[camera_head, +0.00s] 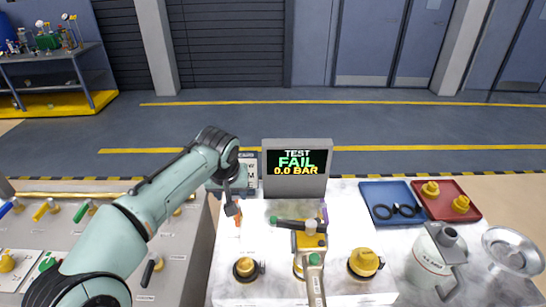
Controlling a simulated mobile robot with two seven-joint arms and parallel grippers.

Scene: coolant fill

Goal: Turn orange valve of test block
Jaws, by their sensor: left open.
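My left arm reaches in from the left, and its open gripper (233,208) points down over the left part of the white worktop (238,262). A small orange piece (238,219), which may be the orange valve's handle, shows right at the fingertips. I cannot tell whether the fingers touch it or are around it. The test display (297,165) stands behind and reads "TEST FAIL 0.0 BAR". A yellow block (302,241) with a green-and-black handle (288,221) and a purple piece (323,212) stands in the middle. My right gripper is not in view.
Yellow-capped fittings (365,262) stand at the front. A blue tray (391,189) with black rings, a red tray (462,211) with yellow caps, a jug (436,255) and a metal bowl (512,249) are at right. A grey panel (178,243) with coloured handles is at left.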

